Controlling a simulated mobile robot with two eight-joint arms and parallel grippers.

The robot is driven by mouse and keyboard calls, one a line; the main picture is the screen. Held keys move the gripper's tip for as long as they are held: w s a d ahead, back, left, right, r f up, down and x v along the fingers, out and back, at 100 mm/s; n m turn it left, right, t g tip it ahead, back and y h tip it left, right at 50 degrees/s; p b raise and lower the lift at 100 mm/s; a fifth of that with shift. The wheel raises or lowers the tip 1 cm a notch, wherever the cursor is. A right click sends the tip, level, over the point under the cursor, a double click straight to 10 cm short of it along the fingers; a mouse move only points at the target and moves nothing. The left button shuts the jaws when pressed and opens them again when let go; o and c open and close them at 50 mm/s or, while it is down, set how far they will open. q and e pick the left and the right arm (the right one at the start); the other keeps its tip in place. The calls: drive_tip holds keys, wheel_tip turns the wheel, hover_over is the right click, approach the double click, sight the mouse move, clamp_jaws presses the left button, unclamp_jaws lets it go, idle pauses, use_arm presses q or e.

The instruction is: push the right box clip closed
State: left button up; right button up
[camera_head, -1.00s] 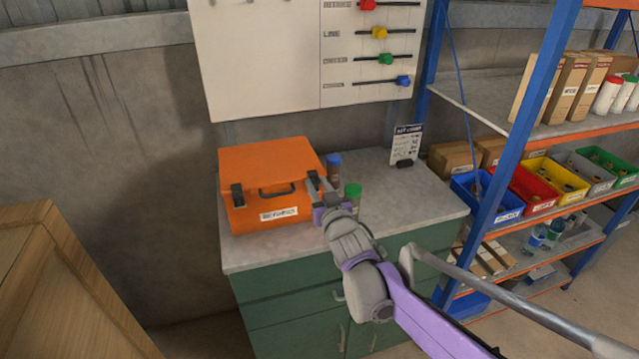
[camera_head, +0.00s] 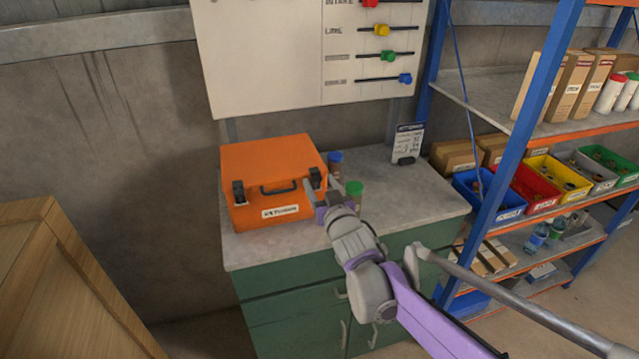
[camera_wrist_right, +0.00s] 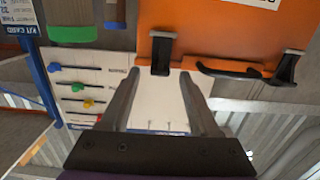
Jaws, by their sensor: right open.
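An orange box (camera_head: 268,178) with a dark front handle (camera_head: 278,189) stands shut on the grey counter. Its right clip (camera_head: 315,178) is a dark latch on the front near the right corner; its left clip (camera_head: 238,191) shows on the other side of the handle. The wrist view is upside down, so the right clip (camera_wrist_right: 160,54) appears left of the handle there. My right gripper (camera_head: 323,194) is open and empty just in front of the right clip. In the wrist view its fingers (camera_wrist_right: 162,84) point toward that clip, one on each side. I cannot tell whether they touch it. My left gripper is out of view.
A small sign (camera_head: 407,143) stands at the back of the counter (camera_head: 420,190). A shelf rack is at right, a wooden crate (camera_head: 75,285) at lower left.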

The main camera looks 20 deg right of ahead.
drive_tip(key=s, duration=1)
drive_tip(key=shift+d+r, duration=0.15)
drive_tip(key=shift+r, duration=0.1)
drive_tip(key=s+f+g+p, duration=0.1)
drive_tip(key=s+f+g, duration=0.5)
drive_tip(key=s, duration=0.6)
drive_tip(key=s+f+g+p, duration=0.2)
drive_tip(key=s+f+g, duration=0.4)
drive_tip(key=s+f, duration=0.3)
drive_tip(key=s, duration=0.4)
drive_tip(key=shift+s+f+h+p, duration=0.15)
drive_tip(key=shift+f+h+p, duration=0.15)
